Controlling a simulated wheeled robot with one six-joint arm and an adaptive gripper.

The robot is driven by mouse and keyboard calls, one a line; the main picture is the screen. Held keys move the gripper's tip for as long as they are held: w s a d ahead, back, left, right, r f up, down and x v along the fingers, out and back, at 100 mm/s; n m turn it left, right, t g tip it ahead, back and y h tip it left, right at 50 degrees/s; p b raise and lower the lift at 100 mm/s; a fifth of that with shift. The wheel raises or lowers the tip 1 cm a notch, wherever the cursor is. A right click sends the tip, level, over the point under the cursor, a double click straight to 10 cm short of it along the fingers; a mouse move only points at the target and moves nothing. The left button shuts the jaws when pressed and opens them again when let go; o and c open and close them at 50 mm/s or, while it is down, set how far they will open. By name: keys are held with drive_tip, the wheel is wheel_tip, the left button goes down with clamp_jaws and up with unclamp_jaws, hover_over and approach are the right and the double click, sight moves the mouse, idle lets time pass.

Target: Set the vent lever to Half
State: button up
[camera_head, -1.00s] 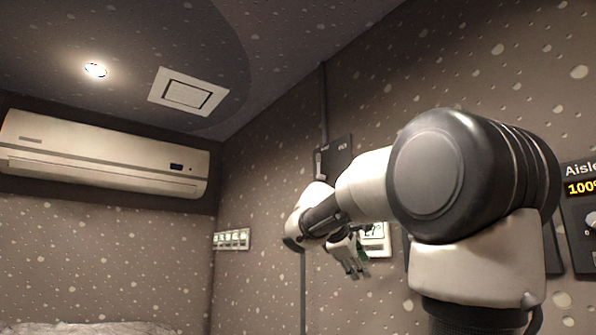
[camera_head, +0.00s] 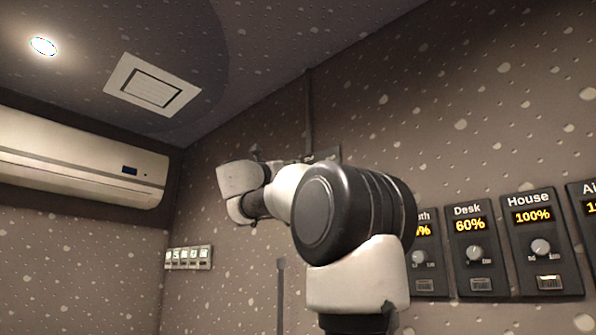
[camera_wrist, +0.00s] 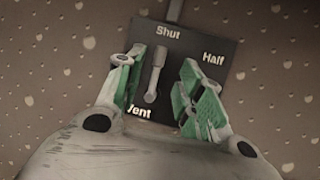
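The vent lever panel (camera_wrist: 215,72) is a dark plate on the wall, marked Shut at the top, Half at the right and Vent at the lower left. Its grey lever (camera_wrist: 157,72) stands nearly upright in the wrist view, with one end towards Shut and a rounder end near the Vent label. My gripper (camera_wrist: 160,63) is open, with a green-padded finger on each side of the lever and gaps to both. In the head view only an edge of the panel (camera_head: 335,153) shows past my arm, and the fingers cannot be made out.
Dimmer panels for Desk (camera_head: 469,254) and House (camera_head: 541,246) are on the wall right of my arm. A small switch strip (camera_head: 188,257) is at the left, below the air conditioner (camera_head: 85,165). A conduit (camera_head: 309,115) runs up the wall above the panel.

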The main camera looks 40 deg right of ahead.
drive_tip(key=x, duration=0.7)
drive_tip(key=shift+d, duration=0.4)
drive_tip(key=shift+c, duration=0.3)
clamp_jaws()
